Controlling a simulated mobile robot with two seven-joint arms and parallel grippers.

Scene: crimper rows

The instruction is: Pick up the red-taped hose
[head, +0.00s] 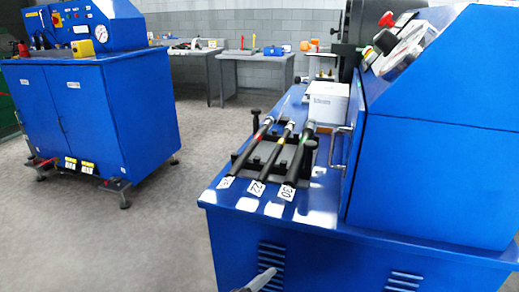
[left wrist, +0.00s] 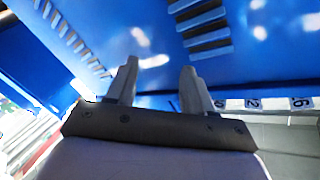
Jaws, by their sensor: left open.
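The red-taped hose (head: 251,147) is the leftmost of three black hoses lying side by side on a black rack (head: 240,157) on the blue machine's ledge in the head view. A small red mark shows near its far end. My left gripper (left wrist: 158,72) is open and empty in the left wrist view, its two grey fingers apart in front of blue panels. In the head view only a grey tip of it (head: 261,281) shows at the bottom edge, below the ledge and in front of the vented panel. My right gripper is not in view.
The middle hose (head: 274,158) has a yellow mark and the right hose (head: 299,158) a green one. Number labels lie at their near ends. A white box (head: 326,103) and metal handle (head: 340,147) stand to the right. Another blue bench (head: 95,110) stands left, with open floor between.

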